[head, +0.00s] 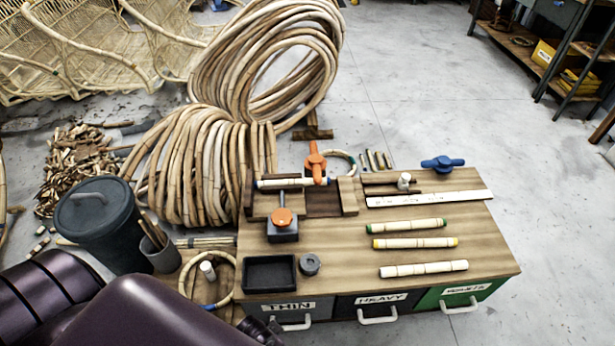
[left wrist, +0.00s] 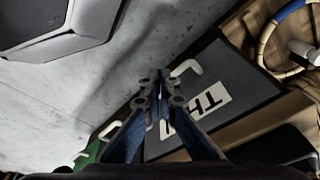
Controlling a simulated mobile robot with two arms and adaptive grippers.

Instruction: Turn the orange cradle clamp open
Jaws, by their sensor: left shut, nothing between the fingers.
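The orange cradle clamp (head: 316,163) stands at the back of the wooden cradle (head: 349,196), its orange handle over a pale cane piece (head: 285,183) lying across the cradle. A second orange knob (head: 282,217) tops a dark block in front of it. My left gripper (head: 268,329) is at the bench's front edge, low in the head view and well in front of the clamp. In the left wrist view, its fingers (left wrist: 157,90) are shut and empty, over the THIN drawer front (left wrist: 205,120). The clamp is not in that view. My right gripper is not in view.
A black tray (head: 269,289) and a grey ring (head: 310,264) lie near the bench's front. Several cane pieces (head: 423,269) and a blue clamp (head: 441,163) are to the right. Cane coils (head: 200,165) and a dark bin (head: 102,228) stand left. The bench's front middle is clear.

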